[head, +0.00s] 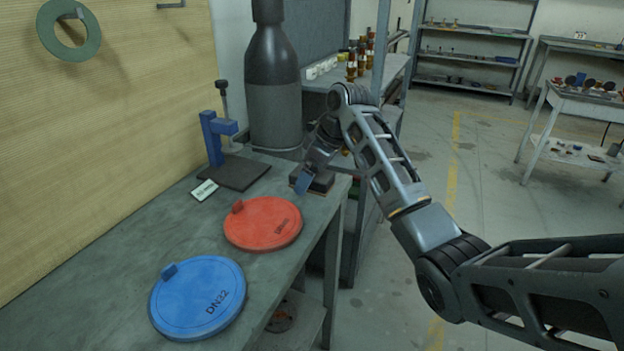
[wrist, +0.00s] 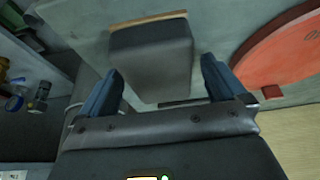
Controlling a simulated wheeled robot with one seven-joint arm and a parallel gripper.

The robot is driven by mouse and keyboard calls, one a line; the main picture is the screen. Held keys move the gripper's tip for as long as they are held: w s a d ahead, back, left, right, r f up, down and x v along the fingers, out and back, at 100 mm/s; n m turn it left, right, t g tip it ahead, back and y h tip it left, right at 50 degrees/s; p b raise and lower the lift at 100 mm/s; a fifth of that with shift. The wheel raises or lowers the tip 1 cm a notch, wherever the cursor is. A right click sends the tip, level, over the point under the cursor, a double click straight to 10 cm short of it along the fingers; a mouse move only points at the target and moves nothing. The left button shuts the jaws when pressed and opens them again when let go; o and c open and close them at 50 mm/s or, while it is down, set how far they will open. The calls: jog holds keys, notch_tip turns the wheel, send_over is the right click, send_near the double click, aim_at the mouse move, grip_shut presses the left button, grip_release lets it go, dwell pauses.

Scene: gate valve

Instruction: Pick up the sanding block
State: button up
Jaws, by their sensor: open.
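The sanding block (wrist: 150,60) is a dark grey block with a thin tan layer along one edge. In the wrist view it lies on the grey workbench, between and just beyond my open fingers. In the head view the block (head: 321,181) sits near the bench's right edge, partly hidden behind my gripper (head: 303,184). My gripper (wrist: 160,92) is open and empty, with its blue fingertips on either side of the block's near part. I cannot tell whether either finger touches it.
A red disc (head: 263,223) and a blue DN32 disc (head: 198,297) lie on the workbench (head: 95,270). A blue clamp stand (head: 215,140) and a small white label (head: 204,190) are left of the block. A dark grey cylinder (head: 273,90) stands behind.

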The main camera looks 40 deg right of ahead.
jog(key=c, duration=1.2)
jog(key=shift+c, duration=0.2)
notch_tip(320, 180, up, 4)
jog(key=shift+f, duration=0.1)
jog(key=s+d+r+p, duration=0.4)
jog(key=s+r, duration=0.3)
jog(key=s, duration=0.3)
jog(key=shift+s+d+r, duration=0.15)
jog(key=shift+s+d, duration=0.1)
jog(key=shift+d, duration=0.3)
